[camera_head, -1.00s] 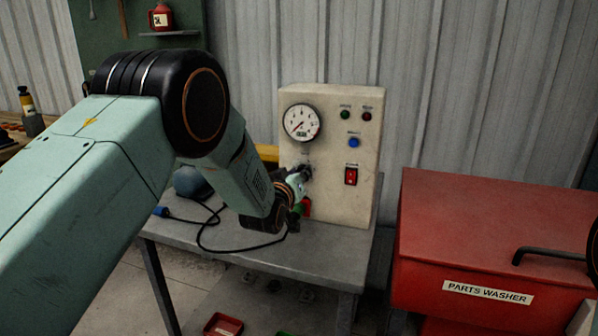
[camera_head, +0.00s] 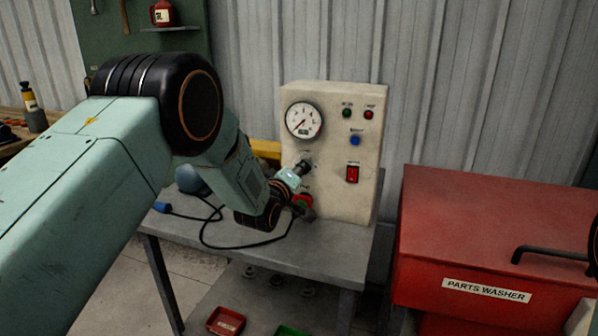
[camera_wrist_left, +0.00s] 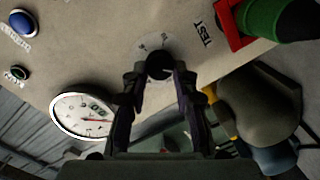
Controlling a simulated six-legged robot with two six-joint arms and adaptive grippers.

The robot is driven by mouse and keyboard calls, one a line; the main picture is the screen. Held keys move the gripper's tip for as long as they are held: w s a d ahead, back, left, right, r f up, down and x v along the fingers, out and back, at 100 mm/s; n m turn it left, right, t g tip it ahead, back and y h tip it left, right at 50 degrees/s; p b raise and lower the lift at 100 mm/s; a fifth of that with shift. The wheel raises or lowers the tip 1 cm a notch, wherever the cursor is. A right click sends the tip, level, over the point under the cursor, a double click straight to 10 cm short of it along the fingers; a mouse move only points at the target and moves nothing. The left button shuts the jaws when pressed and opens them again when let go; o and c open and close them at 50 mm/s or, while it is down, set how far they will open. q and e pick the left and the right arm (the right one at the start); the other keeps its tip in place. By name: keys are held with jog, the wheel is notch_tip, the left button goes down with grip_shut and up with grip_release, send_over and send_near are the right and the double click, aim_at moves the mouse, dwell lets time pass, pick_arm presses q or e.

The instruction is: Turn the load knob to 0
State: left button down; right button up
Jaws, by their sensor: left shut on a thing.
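The load knob (camera_wrist_left: 160,66) is a small dark round knob on a pale dial plate, on the front of the cream test panel (camera_head: 335,190). In the left wrist view it sits between the fingertips of my left gripper (camera_wrist_left: 157,72), which is shut on it. The gauge is white with a red needle. The knob's pointer and exact setting cannot be read. My right gripper is not in view.
A red and green fitting (camera_head: 302,203) juts from the panel just below my gripper. A red switch (camera_head: 352,174) and a blue button (camera_head: 355,140) are to the right. A black cable (camera_head: 230,246) lies on the grey bench (camera_head: 320,258). A red parts washer (camera_head: 490,230) stands right.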

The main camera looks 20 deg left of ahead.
pick_arm(q)
jog(key=shift+s+d+f, duration=0.1)
jog(key=shift+f, duration=0.15)
jog(key=c, duration=1.3)
grip_release()
jog(key=shift+o, duration=1.3)
jog(key=shift+r, duration=0.15)
jog(key=s+r, duration=0.1)
jog(key=s, duration=1.1)
jog(key=shift+a, duration=0.45)
jog(key=shift+w, duration=0.1)
